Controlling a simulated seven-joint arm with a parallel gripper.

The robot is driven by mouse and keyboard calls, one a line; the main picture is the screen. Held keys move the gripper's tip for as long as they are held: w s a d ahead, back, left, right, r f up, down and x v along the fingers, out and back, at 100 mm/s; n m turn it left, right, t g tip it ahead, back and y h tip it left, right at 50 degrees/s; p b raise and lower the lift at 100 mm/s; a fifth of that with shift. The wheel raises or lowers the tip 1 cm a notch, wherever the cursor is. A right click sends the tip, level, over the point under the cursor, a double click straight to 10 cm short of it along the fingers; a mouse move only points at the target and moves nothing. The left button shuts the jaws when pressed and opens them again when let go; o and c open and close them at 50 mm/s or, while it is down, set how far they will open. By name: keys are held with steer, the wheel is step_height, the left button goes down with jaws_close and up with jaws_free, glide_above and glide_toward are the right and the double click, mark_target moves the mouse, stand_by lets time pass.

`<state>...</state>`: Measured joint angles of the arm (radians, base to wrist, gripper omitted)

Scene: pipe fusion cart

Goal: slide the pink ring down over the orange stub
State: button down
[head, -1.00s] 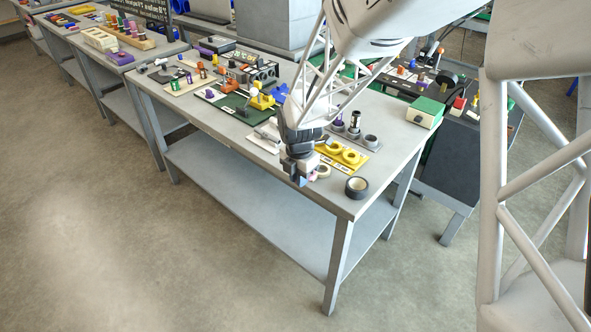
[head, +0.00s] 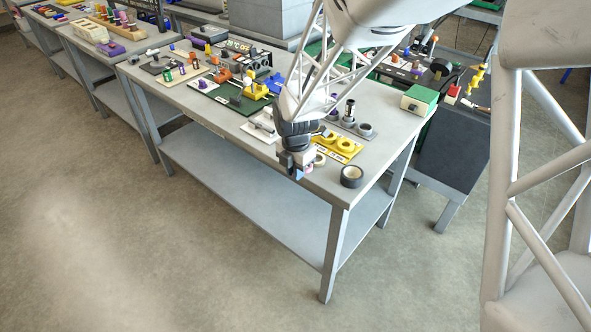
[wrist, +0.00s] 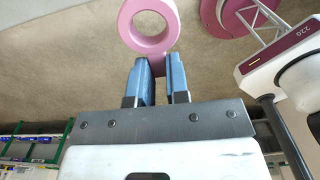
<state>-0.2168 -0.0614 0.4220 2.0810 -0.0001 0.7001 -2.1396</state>
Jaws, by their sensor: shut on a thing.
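My gripper (wrist: 159,68) is shut on a pink ring (wrist: 126,22). In the wrist view its two blue fingers pinch a small pink tab at the ring's lower edge, and the ring's hole faces the camera. In the head view my gripper (head: 294,172) is over the front edge of the grey table, near its right corner. I cannot tell which is the stub; both are apart from the ring.
A dark tape roll (head: 351,176) lies at the table's (head: 325,186) right corner. A yellow holder (head: 345,147), a grey holder with posts (head: 343,127) and a green-and-white box (head: 419,100) are beyond my gripper. The table's front left strip is clear.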

steer(key=w+d+r, duration=0.2)
steer(key=w+r, duration=0.4)
steer(key=w, duration=0.5)
steer(key=w+d+r, duration=0.3)
steer(key=w+r, duration=0.4)
steer(key=w, duration=0.4)
steer(key=shift+w, duration=0.25)
steer(key=shift+f, duration=2.65)
steer(key=shift+f, duration=1.75)
stand_by(0.3)
steer(key=c, duration=1)
jaws_free()
steer(key=shift+c, duration=0.2)
steer(key=shift+r, duration=0.15)
